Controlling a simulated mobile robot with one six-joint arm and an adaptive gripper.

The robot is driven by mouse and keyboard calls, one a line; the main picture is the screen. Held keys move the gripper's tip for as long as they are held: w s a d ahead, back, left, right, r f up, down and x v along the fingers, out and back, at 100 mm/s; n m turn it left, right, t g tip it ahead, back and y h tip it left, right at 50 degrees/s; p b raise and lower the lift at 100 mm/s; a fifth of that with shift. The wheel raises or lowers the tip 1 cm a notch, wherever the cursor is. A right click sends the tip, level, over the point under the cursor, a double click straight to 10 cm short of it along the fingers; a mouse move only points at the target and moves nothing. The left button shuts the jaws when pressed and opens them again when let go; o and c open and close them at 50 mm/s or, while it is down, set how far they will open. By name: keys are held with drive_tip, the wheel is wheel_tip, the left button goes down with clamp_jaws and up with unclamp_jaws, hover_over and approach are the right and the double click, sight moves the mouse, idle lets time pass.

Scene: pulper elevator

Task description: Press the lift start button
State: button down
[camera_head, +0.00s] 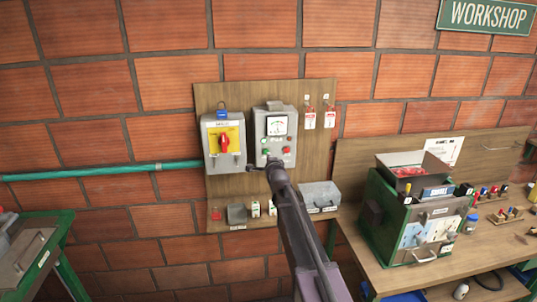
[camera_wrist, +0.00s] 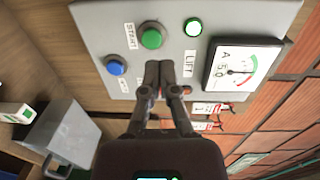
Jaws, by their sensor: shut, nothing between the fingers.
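The grey lift control box (camera_head: 275,108) hangs on a wooden board, with a gauge at its top and small buttons below. In the wrist view its green START button (camera_wrist: 151,38) sits beside a LIFT label (camera_wrist: 188,64). A blue button (camera_wrist: 116,68) is to its left and a lit green-white lamp (camera_wrist: 193,27) to its right. My gripper (camera_wrist: 158,68) is shut and empty, its fingertips just below the START button in the picture, partly hiding the panel. Contact with the panel cannot be told. In the head view my gripper (camera_head: 268,164) is at the box's lower edge.
A grey switch box with a red knob on yellow (camera_head: 225,140) is left of the control box. Two red-white tags (camera_head: 320,117) hang to the right. A workbench with a green box (camera_head: 388,215) stands at right.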

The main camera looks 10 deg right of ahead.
drive_tip(key=s, duration=0.8)
idle(0.6)
drive_tip(key=s+a+f+n+g+b, duration=0.2)
drive_tip(key=s+f+n+g+b, duration=0.3)
drive_tip(key=s+f+n+g, duration=0.8)
drive_tip(key=s+d+f+n+g+b, duration=0.1)
drive_tip(key=s+f+n+g, duration=0.1)
drive_tip(key=s+f, duration=0.4)
drive_tip(key=s+f+n+g+b, duration=0.2)
drive_tip(key=s+f, duration=0.5)
drive_tip(key=s, duration=0.8)
drive_tip(key=shift+d+n, duration=0.4)
